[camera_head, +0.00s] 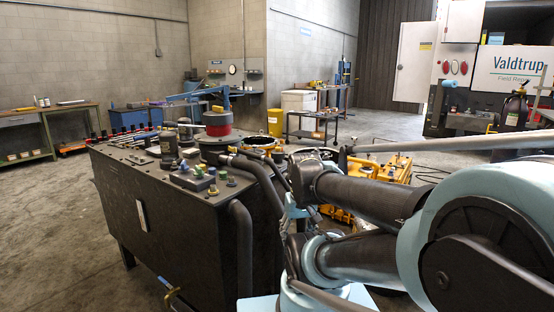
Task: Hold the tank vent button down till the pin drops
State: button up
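A dark tank (185,217) with a flat top stands left of centre. Near the top's front edge is a cluster of small controls with blue (198,172), green (223,175) and yellow (213,190) caps. I cannot tell which one is the vent button, and no pin can be made out. My light-blue and black arm reaches in from the right, its links ending near the tank's right side. I cannot pick out my gripper's fingertips among the dark parts and pipes there, nor any contact with a control.
A red and black cylinder (217,125) and a dark canister (168,144) stand on the tank top. A thick pipe (240,245) runs down its front. Yellow machinery (390,170) lies behind my arm. Open floor (45,215) is at the left.

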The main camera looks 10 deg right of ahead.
jog(key=shift+r, duration=0.1)
jog(key=c, duration=0.4)
notch_tip(320, 180, up, 2)
jog(key=shift+w+r+n, duration=0.1)
jog(key=shift+r+n, duration=0.1)
jog(key=shift+n, duration=0.4)
jog(key=c, duration=0.9)
jog(key=w+r+n, duration=0.4)
jog(key=w+r, duration=0.1)
jog(key=w+r+n, duration=0.4)
jog(key=w+r, duration=0.1)
jog(key=w+r+n+g, duration=0.1)
jog(key=w+r+n, duration=0.2)
jog(key=w+r, duration=0.2)
jog(key=shift+w+r+n, duration=0.25)
jog(key=shift+r+n, duration=0.15)
jog(key=shift+r, duration=0.1)
grip_shut()
notch_tip(320, 180, up, 10)
jog(key=f+n+g, duration=0.1)
jog(key=n, duration=1.3)
send_over(278, 156)
jog(key=w, duration=0.3)
jog(key=shift+d+f, duration=0.15)
jog(key=shift+f, duration=1.5)
jog(key=shift+d+f, duration=0.1)
jog(key=shift+f, duration=1.5)
jog(key=shift+f, duration=1)
